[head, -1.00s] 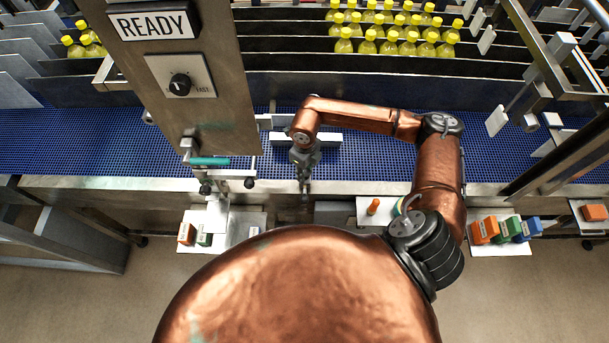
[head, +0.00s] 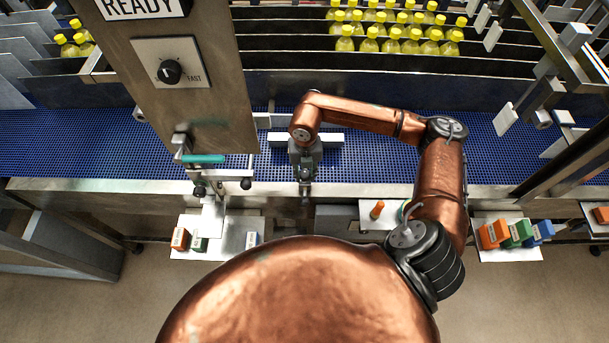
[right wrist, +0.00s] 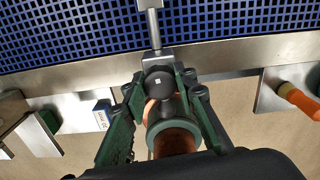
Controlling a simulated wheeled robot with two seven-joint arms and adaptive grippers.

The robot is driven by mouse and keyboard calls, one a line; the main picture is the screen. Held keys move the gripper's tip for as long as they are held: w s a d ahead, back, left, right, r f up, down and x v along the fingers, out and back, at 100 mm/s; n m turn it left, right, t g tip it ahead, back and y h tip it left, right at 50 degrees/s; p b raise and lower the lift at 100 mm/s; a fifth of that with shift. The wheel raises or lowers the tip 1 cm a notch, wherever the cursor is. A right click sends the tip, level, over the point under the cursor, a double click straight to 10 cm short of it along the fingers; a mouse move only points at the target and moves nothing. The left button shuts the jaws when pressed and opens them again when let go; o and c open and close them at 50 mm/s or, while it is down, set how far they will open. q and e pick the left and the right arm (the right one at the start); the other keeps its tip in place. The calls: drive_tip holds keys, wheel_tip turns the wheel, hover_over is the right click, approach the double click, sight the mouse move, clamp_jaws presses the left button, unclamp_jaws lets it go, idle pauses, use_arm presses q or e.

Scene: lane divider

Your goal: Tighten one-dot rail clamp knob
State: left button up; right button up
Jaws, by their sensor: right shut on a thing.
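The rail clamp knob (right wrist: 158,84) is round and black with one small white mark on its face. It sits on a metal clamp block (right wrist: 155,56) at the conveyor's front rail, at the end of a metal rod (right wrist: 151,22). My right gripper (right wrist: 160,92) has its dark green fingers on both sides of the knob and is shut on it. In the head view my right gripper (head: 305,187) points down at the front rail, and the knob is mostly hidden there. My left gripper is in neither view.
The blue conveyor belt (head: 75,140) lies behind the rail. A panel with a dial (head: 170,72) and a teal-handled clamp (head: 203,159) stand to the left. Small shelves with coloured blocks (head: 180,238) (head: 494,234) hang in front. Yellow-capped bottles (head: 395,32) stand behind.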

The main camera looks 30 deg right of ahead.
sight(305, 173)
drive_tip(key=shift+w+r+m, duration=0.15)
drive_tip(key=shift+m, duration=0.45)
drive_tip(key=o, duration=1.2)
drive_tip(key=shift+c, duration=0.2)
wheel_tip(305, 173, up, 12)
